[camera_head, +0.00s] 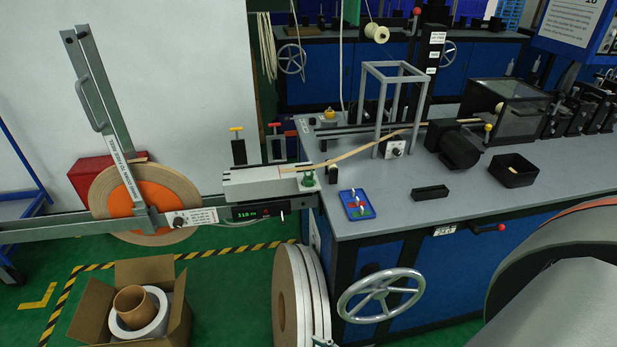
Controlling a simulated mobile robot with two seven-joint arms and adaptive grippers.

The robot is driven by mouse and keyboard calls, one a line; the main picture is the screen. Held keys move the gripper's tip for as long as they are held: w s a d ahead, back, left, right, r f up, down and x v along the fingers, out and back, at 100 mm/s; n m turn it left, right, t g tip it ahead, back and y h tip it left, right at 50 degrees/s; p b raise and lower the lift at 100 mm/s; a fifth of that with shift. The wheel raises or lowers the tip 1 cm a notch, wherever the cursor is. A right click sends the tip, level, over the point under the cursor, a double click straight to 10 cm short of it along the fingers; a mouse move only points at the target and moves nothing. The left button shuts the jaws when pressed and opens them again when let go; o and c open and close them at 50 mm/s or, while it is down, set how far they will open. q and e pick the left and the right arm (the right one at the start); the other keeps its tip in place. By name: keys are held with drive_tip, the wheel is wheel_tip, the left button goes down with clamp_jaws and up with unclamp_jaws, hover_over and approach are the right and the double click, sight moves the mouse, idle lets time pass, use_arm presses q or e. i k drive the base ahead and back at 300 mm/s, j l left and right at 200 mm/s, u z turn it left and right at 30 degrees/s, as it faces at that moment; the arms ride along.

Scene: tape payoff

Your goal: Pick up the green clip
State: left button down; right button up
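A small green piece (308,179), which looks like the green clip, sits at the right end of the light grey block (262,184), beside the tan tape (350,155). It is small in the picture, and I cannot tell whether it grips the tape. A blue tray (345,199) lies on the grey bench top just right of it, holding small red and white pieces, with a little green that is too small to make out. Neither of my grippers can be made out in the head view.
The grey bench (400,208) carries a grey frame (392,75), a dark motor (458,148) and a black open box (512,171). A handwheel (381,293) juts from its front. Large tape rolls (290,300) stand below. An orange-cored reel (145,195) is at left, above a cardboard box (92,312).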

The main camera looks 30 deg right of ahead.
sight(307, 180)
drive_tip(key=k+l+z, duration=0.15)
drive_tip(key=l, duration=0.65)
drive_tip(key=l+z, duration=0.15)
drive_tip(key=l, duration=0.65)
drive_tip(key=k, duration=0.05)
